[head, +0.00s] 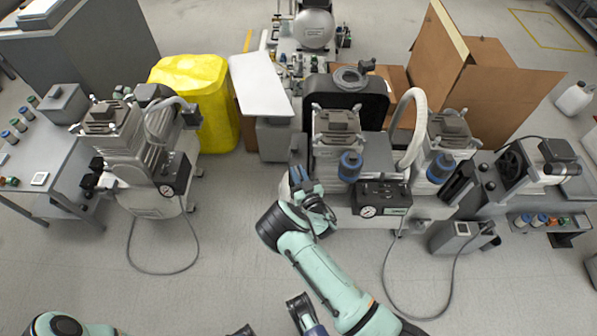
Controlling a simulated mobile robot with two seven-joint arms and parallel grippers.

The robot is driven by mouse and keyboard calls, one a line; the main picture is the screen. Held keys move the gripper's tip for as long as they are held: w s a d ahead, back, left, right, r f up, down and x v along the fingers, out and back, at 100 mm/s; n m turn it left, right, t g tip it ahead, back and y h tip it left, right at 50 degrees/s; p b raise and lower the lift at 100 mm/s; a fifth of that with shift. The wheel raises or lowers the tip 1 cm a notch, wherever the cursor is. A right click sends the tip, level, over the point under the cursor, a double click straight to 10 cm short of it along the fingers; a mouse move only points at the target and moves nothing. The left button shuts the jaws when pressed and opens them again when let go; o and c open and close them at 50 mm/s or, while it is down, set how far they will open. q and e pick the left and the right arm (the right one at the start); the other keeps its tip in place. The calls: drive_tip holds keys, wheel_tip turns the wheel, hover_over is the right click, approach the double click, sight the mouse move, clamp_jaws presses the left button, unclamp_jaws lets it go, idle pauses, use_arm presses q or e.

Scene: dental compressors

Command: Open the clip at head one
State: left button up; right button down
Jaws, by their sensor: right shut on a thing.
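The middle compressor (375,205) has two finned heads, a left one (337,125) and a right one (449,128). Which is head one is not marked legibly. A blue-banded canister (350,166) sits in front of the left head, and another (440,167) by the right head. My right gripper (308,189) is at the compressor's left front side, below and left of the left head. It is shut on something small. The clip cannot be made out there, as the fingers cover that spot. My left arm shows at the bottom left edge; its gripper's state is unclear.
A second compressor (140,150) stands left by a grey table (50,165). A yellow-covered bin (195,95), a white panel (260,84) and cardboard boxes (480,80) are behind. Hoses (420,317) lie on the floor. The front floor (220,240) is largely clear.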

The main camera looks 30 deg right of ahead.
drive_tip(key=n+y, duration=0.1)
drive_tip(key=y, duration=0.2)
drive_tip(key=shift+d+n, duration=0.2)
drive_tip(key=shift+n, duration=0.2)
drive_tip(key=n+y, duration=0.1)
drive_tip(key=y, duration=0.1)
drive_tip(key=shift+n+y, duration=0.4)
drive_tip(key=shift+n+g+y, duration=0.3)
drive_tip(key=shift+n+y, duration=0.5)
drive_tip(key=shift+y, duration=0.4)
use_arm(q)
drive_tip(key=shift+w+a+f+b, duration=0.15)
drive_tip(key=shift+w+f+b, duration=0.1)
drive_tip(key=shift+b, duration=0.05)
use_arm(e)
drive_tip(key=shift+a+n+g+y, duration=0.15)
drive_tip(key=shift+n+g+y, duration=0.55)
drive_tip(key=shift+n+y, duration=0.5)
use_arm(q)
drive_tip(key=shift+w, duration=0.1)
use_arm(e)
drive_tip(key=shift+y, duration=0.4)
drive_tip(key=c, duration=1.1)
unclamp_jaws()
drive_tip(key=shift+c, duration=0.2)
